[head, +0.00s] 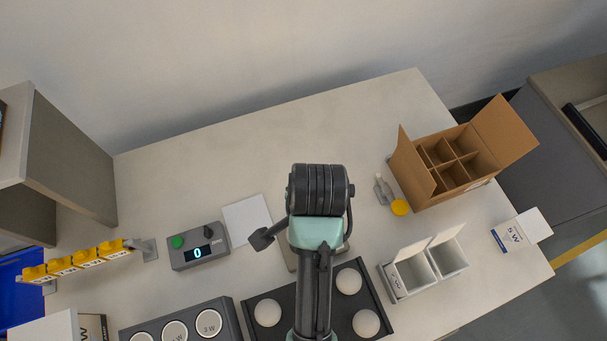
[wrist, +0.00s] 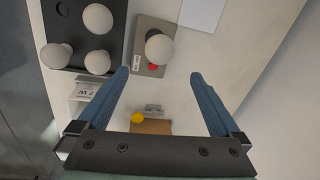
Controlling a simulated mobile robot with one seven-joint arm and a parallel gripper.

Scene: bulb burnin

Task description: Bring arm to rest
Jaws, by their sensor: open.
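My gripper (wrist: 160,76) is open, its two blue fingers spread wide with nothing between the tips. In the wrist view a white bulb (wrist: 159,48) stands on a grey plate with a red spot (wrist: 147,70), beyond the fingertips and apart from them. In the head view my arm stretches up from the bottom middle over the table, and its dark, ribbed joint hides much of what lies under it. The fingers cannot be made out in the head view.
A black tray (head: 287,310) holds several white bulbs. A grey control box (head: 198,246) reads 0. An open cardboard box (head: 428,182) with dividers, a yellow disc (head: 400,207) and small white open boxes (head: 412,268) stand right. The table's back (head: 270,130) is clear.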

